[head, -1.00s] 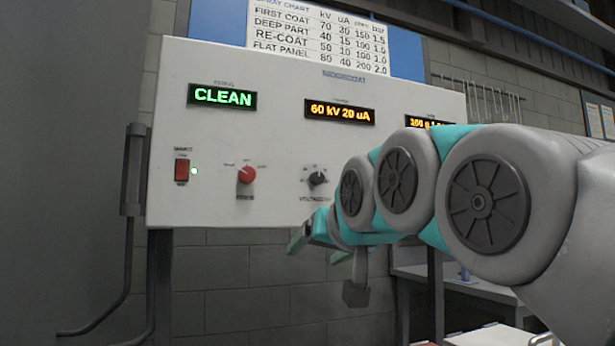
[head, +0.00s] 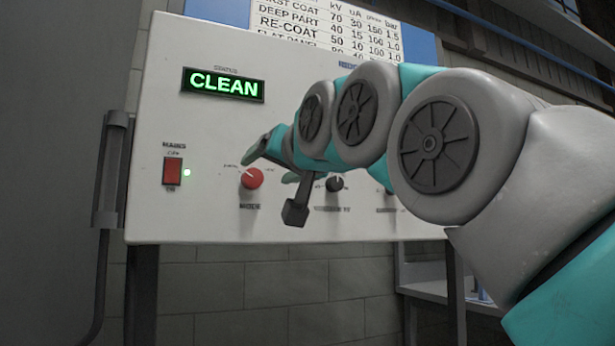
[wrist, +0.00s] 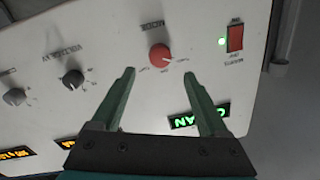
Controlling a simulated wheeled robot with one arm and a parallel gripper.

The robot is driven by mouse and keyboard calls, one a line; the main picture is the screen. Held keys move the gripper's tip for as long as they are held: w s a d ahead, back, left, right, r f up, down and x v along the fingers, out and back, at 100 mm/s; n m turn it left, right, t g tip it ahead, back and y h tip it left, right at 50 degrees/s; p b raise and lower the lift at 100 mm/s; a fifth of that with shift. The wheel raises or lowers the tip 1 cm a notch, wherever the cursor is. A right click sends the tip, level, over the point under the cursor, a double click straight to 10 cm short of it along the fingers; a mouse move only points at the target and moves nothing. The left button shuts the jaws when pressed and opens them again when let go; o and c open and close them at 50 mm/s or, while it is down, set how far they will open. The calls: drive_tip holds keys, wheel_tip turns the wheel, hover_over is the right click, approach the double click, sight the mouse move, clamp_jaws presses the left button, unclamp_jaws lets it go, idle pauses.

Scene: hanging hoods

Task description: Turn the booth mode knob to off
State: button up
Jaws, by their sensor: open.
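The red round mode knob (head: 251,178) sits on the white control panel (head: 180,222), above the word MODE. Small labels ring it; its exact setting is too small to read. In the wrist view the knob (wrist: 160,56) appears just beyond the fingertips, roughly centred between them. My gripper (head: 274,161) is open and empty, with its fingers in front of the panel, close to the knob's upper right in the head view. The open fingers also show in the wrist view (wrist: 159,76). No contact with the knob is visible.
A green display (head: 223,84) reads CLEAN. A red mains switch (head: 172,171) with a lit green lamp is left of the knob. A black voltage knob (head: 334,183) is to its right, partly behind my gripper. My arm hides the other displays in the head view.

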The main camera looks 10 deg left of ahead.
sight(255, 176)
drive_tip(key=shift+p+x, duration=0.4)
drive_tip(key=shift+x, duration=2.9)
drive_tip(key=shift+f, duration=0.1)
drive_tip(key=shift+c, duration=0.3)
clamp_jaws()
